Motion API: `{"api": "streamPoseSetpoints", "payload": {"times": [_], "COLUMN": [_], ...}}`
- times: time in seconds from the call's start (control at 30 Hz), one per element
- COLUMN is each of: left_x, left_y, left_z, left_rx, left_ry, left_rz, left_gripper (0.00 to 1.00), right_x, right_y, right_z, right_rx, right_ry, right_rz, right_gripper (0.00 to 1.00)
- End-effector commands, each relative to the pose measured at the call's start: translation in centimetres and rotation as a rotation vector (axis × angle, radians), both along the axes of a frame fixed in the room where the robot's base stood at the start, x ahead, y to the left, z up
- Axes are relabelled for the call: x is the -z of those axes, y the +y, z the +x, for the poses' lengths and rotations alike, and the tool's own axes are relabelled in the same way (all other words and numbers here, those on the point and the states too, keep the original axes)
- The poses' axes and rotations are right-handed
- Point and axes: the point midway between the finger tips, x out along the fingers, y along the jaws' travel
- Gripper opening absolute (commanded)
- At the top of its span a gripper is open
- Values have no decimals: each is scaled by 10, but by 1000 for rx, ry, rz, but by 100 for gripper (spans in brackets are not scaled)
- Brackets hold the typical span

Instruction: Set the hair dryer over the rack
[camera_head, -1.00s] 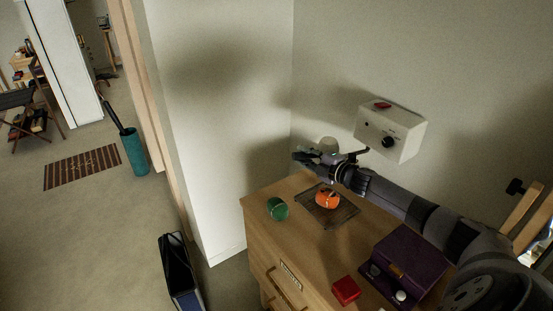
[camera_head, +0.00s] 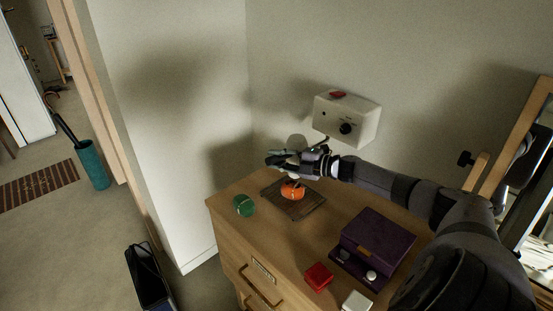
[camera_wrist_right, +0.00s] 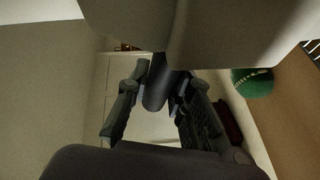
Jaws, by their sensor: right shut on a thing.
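My right gripper (camera_head: 285,159) is above the dresser, beside the wall box. It is shut on a dark handle (camera_wrist_right: 155,92), seen between the fingers in the right wrist view. A large pale body (camera_wrist_right: 210,35) fills the top of that view; it appears to be the hair dryer's. In the head view a pale rounded part (camera_head: 297,141) shows behind the gripper, and the rest is hidden. A dark square rack (camera_head: 305,211) lies on the dresser below the gripper, with an orange rounded thing (camera_head: 292,191) on it. My left gripper is out of view.
A white box with a knob (camera_head: 346,117) is on the wall. The dresser (camera_head: 228,213) also holds a green rounded thing (camera_head: 243,205), a purple case (camera_head: 378,236), a red box (camera_head: 319,276) and a white block (camera_head: 357,301). A dark bin (camera_head: 148,275) stands on the floor.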

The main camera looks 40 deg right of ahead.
Motion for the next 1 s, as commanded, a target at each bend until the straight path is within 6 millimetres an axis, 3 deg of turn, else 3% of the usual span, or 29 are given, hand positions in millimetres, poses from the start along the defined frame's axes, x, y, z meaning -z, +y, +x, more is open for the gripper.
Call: {"api": "streamPoseSetpoints", "payload": {"times": [0.03, 0.07, 0.33, 0.73, 1.0], "left_x": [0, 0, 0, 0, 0], "left_y": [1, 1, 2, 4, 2], "left_z": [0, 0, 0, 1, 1], "left_rx": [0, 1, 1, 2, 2], "left_ry": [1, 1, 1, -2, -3], "left_rz": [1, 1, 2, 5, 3], "left_gripper": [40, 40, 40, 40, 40], "right_x": [-2, -2, -1, 0, -2], "right_y": [-1, -1, -1, -2, -12], "right_z": [1, 1, 0, -3, -29], "right_rx": [3, 3, 2, 2, 2], "right_ry": [-2, -2, -1, 0, 6], "right_rz": [3, 3, 0, 0, -3], "right_gripper": [0, 22, 40, 41, 41]}}
